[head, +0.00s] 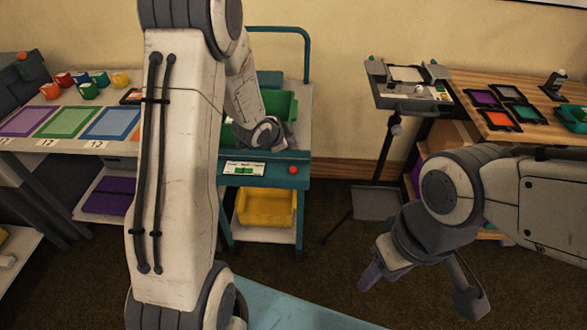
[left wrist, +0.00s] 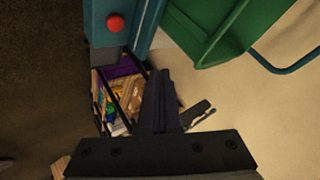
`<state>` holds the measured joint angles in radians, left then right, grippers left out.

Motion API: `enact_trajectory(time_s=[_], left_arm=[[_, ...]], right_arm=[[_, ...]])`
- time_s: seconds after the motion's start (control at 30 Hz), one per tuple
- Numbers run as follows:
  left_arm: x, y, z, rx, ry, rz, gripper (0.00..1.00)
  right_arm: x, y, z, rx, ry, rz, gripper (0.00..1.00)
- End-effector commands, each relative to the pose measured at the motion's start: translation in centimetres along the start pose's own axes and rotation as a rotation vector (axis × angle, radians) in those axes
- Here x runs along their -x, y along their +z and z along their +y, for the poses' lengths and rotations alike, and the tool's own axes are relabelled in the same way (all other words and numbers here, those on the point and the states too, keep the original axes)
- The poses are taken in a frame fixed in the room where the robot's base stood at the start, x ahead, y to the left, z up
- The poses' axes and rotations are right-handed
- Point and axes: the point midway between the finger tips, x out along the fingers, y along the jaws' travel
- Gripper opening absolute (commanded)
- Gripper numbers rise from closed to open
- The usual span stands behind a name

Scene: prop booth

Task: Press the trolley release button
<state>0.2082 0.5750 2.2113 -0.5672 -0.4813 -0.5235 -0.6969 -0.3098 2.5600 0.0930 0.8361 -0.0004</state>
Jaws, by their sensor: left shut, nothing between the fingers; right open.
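The teal trolley (head: 265,182) stands in the middle of the head view. Its red button (head: 293,169) sits on the right end of its front panel, beside a small label with green marks. The button also shows at the top of the left wrist view (left wrist: 115,22). My left gripper (left wrist: 160,75) is shut and empty, with its fingertips apart from the button, below and right of it in that view. In the head view my left gripper (head: 268,133) is above the trolley top and partly hidden by my arm. My right gripper (head: 418,285) is open and empty over the floor at right.
A green crate (head: 280,103) is on the trolley top and a yellow bin (head: 266,208) on its lower shelf. A table with coloured mats (head: 66,122) is at left. A stand with a tray (head: 408,88) and a wooden table (head: 495,118) are at right.

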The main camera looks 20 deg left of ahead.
Motion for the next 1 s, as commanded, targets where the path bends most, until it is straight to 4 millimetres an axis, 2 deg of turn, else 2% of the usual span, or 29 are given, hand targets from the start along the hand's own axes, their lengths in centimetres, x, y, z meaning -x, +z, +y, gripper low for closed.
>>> enact_trajectory(time_s=[0.37,0.9,1.0], left_arm=[[-0.6,0.4,0.5,0.001,0.002,-0.001,0.00],[-5.5,4.0,4.1,0.002,0.001,-0.002,0.00],[-6.0,4.3,4.5,0.002,0.001,-0.001,0.00]], right_arm=[[-0.8,0.0,0.1,0.000,0.000,0.000,0.50],[-6.9,0.4,0.5,0.000,0.000,0.000,0.50],[-7.6,0.4,0.6,0.000,0.000,0.000,0.50]])
